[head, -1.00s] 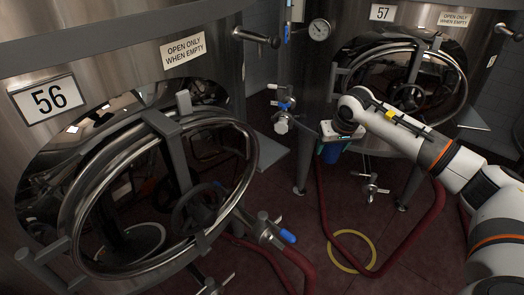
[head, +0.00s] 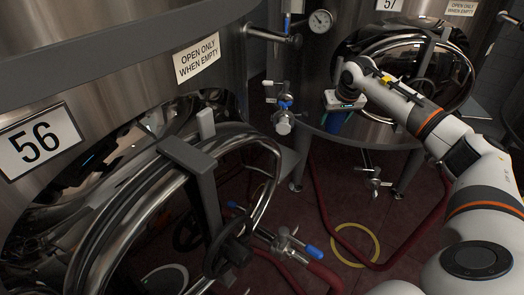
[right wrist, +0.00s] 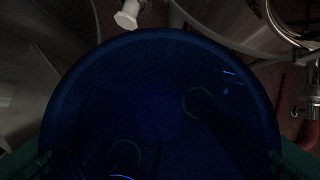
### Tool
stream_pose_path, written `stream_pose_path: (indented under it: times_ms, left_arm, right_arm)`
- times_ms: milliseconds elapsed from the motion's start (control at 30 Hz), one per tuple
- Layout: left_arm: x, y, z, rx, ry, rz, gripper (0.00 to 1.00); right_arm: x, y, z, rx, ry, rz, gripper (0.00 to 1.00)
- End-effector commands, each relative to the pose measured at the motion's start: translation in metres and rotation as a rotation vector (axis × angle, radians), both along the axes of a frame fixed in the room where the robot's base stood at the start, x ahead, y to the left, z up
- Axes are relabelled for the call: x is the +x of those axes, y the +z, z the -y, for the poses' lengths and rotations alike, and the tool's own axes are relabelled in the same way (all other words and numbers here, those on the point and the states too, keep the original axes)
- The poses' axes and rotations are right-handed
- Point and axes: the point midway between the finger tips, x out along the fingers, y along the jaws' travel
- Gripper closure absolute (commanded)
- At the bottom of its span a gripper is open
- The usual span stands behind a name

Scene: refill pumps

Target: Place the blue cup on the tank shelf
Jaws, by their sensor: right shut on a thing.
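The blue cup (head: 335,123) hangs below my right gripper (head: 344,104) in front of tank 57, above the floor. My right gripper is shut on it. In the right wrist view the cup (right wrist: 160,95) fills most of the picture, its round rim upward and its dark inside showing no clear contents. A small grey shelf (head: 287,168) sticks out from the right side of tank 56, partly hidden by the round hatch. The cup is to the right of this shelf and apart from it. My left gripper is out of view.
Tank 56's open hatch (head: 270,190) and a blue-handled valve (head: 290,243) are close in front. A red hose (head: 322,200) and yellow ring (head: 355,245) lie on the floor.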

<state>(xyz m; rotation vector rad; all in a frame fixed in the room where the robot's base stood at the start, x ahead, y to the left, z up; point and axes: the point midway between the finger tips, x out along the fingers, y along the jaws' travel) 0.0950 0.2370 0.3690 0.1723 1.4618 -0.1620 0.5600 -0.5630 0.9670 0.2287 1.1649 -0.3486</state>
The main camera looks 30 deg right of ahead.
Motion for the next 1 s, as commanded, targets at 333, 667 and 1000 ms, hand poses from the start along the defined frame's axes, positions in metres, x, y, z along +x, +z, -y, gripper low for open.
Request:
stream_pose_path:
  times_ms: [333,667,1000]
  left_arm:
    - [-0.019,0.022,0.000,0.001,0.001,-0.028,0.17]
    - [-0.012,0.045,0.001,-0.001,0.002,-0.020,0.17]
    - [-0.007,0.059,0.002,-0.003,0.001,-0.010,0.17]
  right_arm:
    - [0.024,0.003,-0.082,0.004,0.008,-0.001,0.59]
    - [0.048,0.003,-0.161,0.004,0.006,0.000,0.59]
    - [0.055,-0.027,-0.185,0.001,-0.001,-0.004,0.59]
